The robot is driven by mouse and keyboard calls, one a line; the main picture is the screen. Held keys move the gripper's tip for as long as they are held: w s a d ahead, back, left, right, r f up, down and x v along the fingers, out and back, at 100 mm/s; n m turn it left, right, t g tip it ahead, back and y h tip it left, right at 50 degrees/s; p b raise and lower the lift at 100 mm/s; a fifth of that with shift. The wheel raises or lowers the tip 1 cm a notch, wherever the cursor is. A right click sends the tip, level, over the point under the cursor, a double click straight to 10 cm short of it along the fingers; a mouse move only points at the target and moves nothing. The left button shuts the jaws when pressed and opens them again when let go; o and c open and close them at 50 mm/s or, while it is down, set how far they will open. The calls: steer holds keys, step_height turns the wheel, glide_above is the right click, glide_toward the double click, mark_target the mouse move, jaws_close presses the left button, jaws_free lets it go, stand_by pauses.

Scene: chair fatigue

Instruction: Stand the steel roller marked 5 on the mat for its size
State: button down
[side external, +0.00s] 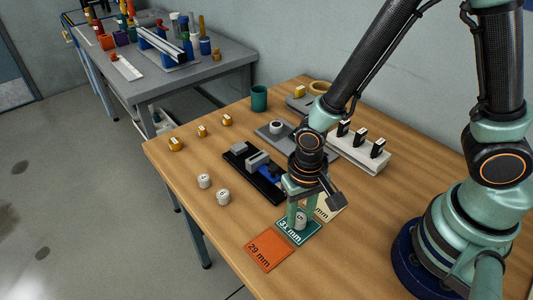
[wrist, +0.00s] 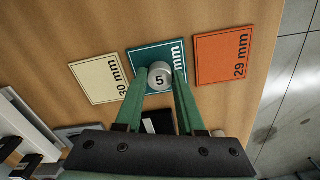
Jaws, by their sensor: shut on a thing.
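The steel roller marked 5 (wrist: 160,76) is upright between the fingers of my gripper (wrist: 160,84), its number facing up. In the side view the roller (side external: 300,220) is low over the teal mat marked 31 mm (side external: 288,236); I cannot tell whether its base touches the mat. My gripper (side external: 301,215) is shut on it. In the wrist view the teal mat (wrist: 141,57) lies under the roller, its number partly hidden. The orange 29 mm mat (side external: 268,250) and the cream 30 mm mat (wrist: 100,80) lie on either side, bare.
Two other steel rollers (side external: 204,181) (side external: 222,197) stand at the table's front left. A black and blue measuring device (side external: 250,170) lies behind the mats. A white rack (side external: 365,158), a green cup (side external: 259,98) and small brass pieces (side external: 202,131) are farther off.

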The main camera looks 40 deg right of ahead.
mark_target(300, 217)
steer(key=c, duration=0.5)
jaws_free()
steer(key=shift+r, duration=0.1)
step_height(300, 217, up, 12)
steer(key=w+d+r+n+t, duration=0.1)
steer(key=d+r+t, duration=0.1)
steer(key=d+r, duration=0.2)
steer(key=w+d+r+n+t, duration=0.1)
steer(key=d+r, duration=0.2)
steer(key=d, duration=0.2)
steer(key=w+d+r+n+t, duration=0.1)
steer(key=d+r+t, duration=0.1)
steer(key=d+r, duration=0.2)
steer(key=shift+w+d+r+t, duration=0.3)
steer(key=shift+d+r, duration=0.05)
steer(key=shift+d, duration=0.15)
